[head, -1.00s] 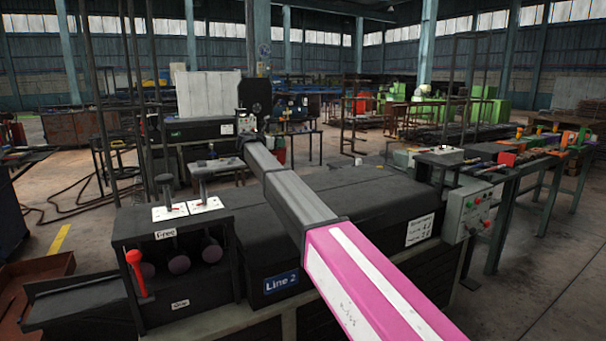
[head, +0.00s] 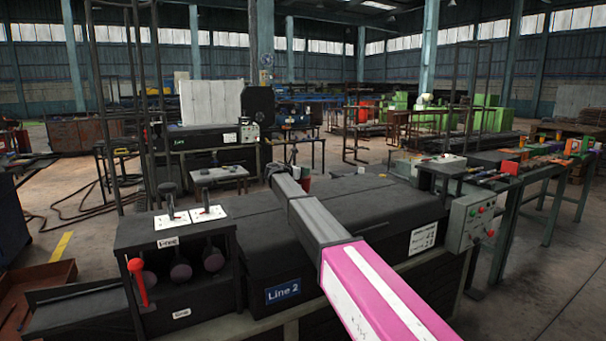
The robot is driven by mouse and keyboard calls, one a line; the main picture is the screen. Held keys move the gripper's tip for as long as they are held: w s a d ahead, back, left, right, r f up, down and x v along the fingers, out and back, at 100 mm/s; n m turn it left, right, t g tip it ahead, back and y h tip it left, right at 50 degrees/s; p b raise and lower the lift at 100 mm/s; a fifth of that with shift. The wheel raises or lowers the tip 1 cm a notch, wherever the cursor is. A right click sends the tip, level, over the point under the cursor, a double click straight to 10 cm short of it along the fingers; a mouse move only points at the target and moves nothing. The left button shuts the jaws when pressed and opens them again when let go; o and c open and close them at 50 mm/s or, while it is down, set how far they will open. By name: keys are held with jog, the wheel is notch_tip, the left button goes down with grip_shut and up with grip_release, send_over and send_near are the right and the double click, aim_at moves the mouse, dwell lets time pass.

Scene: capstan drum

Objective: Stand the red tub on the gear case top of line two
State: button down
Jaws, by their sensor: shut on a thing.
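The line two machine has a long dark case top (head: 355,200) and a blue "Line 2" sign (head: 283,291) on its front. My gripper (head: 280,172) is at the far end of my arm, over the back edge of this case in the picture. Its fingers are small and dark, and my arm partly covers them. The red tub (head: 305,184) shows as a small dark red patch just right of my gripper, mostly hidden behind my arm. My gripper is shut on it. Whether the tub touches the case top cannot be seen.
A lever box (head: 180,265) with a red handle (head: 138,280) stands at the left of the case. A grey button box (head: 470,222) is at its right end. A small table (head: 218,175) stands behind. The case top right of my arm looks clear.

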jog(key=shift+f, duration=0.2)
jog(key=c, duration=0.9)
grip_release()
jog(key=shift+f, duration=0.15)
jog(key=shift+a, duration=0.1)
jog(key=v, duration=1.2)
